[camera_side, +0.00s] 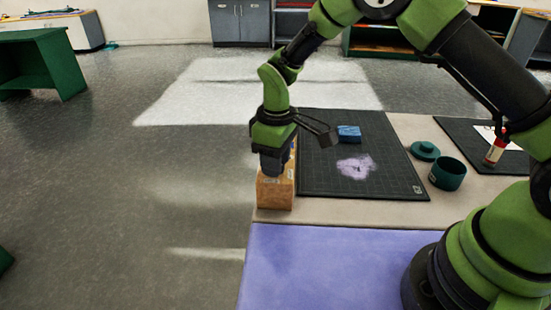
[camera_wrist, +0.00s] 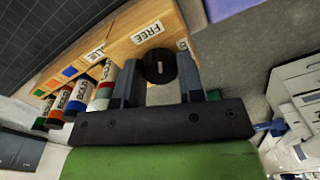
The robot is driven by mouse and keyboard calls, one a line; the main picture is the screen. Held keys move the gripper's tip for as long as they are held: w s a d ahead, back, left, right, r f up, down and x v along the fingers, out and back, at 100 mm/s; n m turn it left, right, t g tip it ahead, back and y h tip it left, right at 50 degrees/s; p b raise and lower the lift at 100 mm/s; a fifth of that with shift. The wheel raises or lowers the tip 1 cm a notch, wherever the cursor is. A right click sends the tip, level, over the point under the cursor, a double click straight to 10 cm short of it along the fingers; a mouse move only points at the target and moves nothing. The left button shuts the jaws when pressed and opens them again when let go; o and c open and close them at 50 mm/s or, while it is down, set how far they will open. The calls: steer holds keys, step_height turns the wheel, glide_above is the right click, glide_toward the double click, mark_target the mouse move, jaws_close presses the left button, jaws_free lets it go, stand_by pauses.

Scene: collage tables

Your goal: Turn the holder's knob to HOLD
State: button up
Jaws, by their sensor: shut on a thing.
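The wooden holder (camera_side: 276,193) stands at the left edge of the table in the side view, under my gripper (camera_side: 272,168). In the wrist view the holder (camera_wrist: 124,46) has a round black knob (camera_wrist: 160,66) with a short pale mark. My gripper (camera_wrist: 158,63) is shut on the knob, one finger on each side. A FREE label (camera_wrist: 148,32) lies just above the knob. Another label (camera_wrist: 182,44) is partly hidden by the right finger and I cannot read it. In the side view the knob is hidden by my gripper.
White tubes with coloured ends (camera_wrist: 80,92) sit along the holder's left part. A dark cutting mat (camera_side: 315,180) beside it carries a blue block (camera_side: 349,132) and a purple smear. A green pot (camera_side: 447,174), its lid (camera_side: 425,150) and a red-white tube (camera_side: 495,149) lie to the right.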

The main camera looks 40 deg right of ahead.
steer(key=m, duration=1.2)
steer(key=shift+s, duration=0.1)
steer(key=shift+m, duration=0.3)
stand_by(0.3)
steer(key=o, duration=0.9)
step_height(320, 180, up, 9)
steer(key=shift+d+r, duration=0.1)
steer(key=shift+r, duration=0.4)
